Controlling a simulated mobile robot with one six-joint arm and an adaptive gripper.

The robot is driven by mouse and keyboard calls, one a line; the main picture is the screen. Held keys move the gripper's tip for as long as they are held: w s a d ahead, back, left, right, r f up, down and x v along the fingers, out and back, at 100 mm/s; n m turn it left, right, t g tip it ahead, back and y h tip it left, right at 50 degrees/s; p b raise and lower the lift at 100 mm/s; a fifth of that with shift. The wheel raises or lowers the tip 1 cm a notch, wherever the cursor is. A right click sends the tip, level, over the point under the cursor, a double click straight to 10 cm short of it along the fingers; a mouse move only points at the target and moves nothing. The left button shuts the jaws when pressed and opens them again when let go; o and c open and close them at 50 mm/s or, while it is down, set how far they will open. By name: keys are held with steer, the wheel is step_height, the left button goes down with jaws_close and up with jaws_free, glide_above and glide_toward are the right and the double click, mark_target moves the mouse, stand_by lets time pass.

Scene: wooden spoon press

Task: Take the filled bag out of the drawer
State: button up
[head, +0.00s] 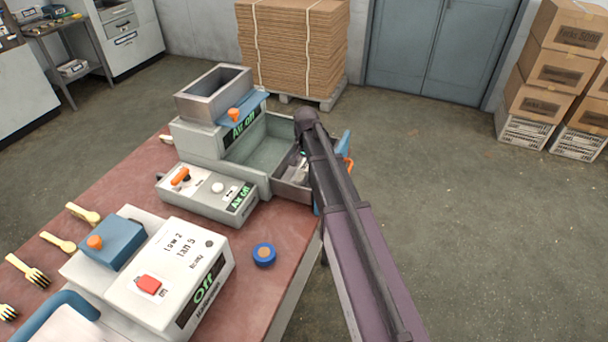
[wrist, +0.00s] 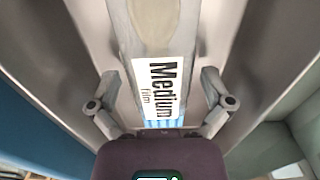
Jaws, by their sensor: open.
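Grey walls slope up on both sides. In the head view, the open drawer (head: 291,192) sits at the machine's right end. My arm crosses over it and hides my gripper and most of its contents.
The grey machine with an open hopper (head: 212,92) and "Air off" panels stands on the reddish table (head: 120,185). A white control box (head: 168,270), a blue round object (head: 264,254) and wooden cutlery (head: 58,242) lie nearer. Open floor is to the right.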

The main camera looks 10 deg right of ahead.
mark_target(306, 165)
stand_by(0.6)
steer(key=c, duration=0.8)
steer(key=shift+r, duration=0.15)
step_height(306, 165, up, 10)
steer(key=p, duration=1)
steer(key=shift+f, duration=0.2)
